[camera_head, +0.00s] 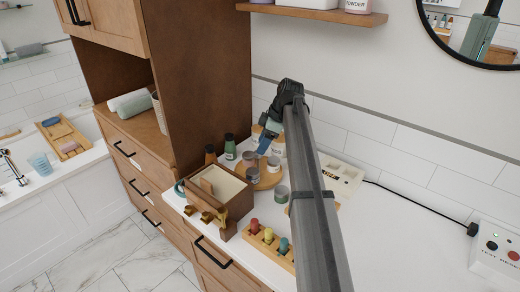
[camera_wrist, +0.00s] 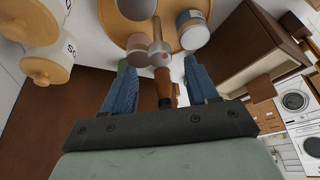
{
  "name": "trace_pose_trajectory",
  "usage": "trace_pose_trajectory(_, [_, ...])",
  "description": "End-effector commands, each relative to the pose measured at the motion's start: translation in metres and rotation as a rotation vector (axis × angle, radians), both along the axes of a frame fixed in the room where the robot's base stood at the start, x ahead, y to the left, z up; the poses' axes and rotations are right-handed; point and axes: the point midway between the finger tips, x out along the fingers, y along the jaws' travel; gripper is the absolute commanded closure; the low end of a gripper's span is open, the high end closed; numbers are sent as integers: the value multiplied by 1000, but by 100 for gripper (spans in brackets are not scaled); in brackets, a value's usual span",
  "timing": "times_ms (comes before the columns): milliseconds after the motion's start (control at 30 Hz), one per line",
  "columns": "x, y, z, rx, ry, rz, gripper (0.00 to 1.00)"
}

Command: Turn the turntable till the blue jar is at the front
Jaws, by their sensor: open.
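The turntable (camera_head: 262,182) is a round wooden disc on the white counter, bearing several small lidded jars. A grey-lidded jar (camera_head: 250,157) and another jar (camera_head: 273,164) stand on it, close to my gripper (camera_head: 264,148). A grey-green jar (camera_head: 281,194) is at its near right edge. The wrist view shows the turntable rim (camera_wrist: 174,42) and a pale jar with a blue-grey band (camera_wrist: 193,30). My gripper has blue fingers, spread apart, reaching down over the turntable. A grey knobbed piece (camera_wrist: 158,52) shows between them; contact is unclear.
A wooden box (camera_head: 218,195) stands left of the turntable. A rack with coloured pegs (camera_head: 268,243) is in front. A cream tray (camera_head: 342,178) lies right.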

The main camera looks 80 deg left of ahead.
Motion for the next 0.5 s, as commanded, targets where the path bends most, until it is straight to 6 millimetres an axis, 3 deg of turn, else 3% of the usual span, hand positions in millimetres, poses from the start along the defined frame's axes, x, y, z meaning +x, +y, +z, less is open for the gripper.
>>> trace_pose_trajectory(200, [-10,1,-23,0,0,0,42])
trace_pose_trajectory(500, [-13,2,-31,0,-1,0,42])
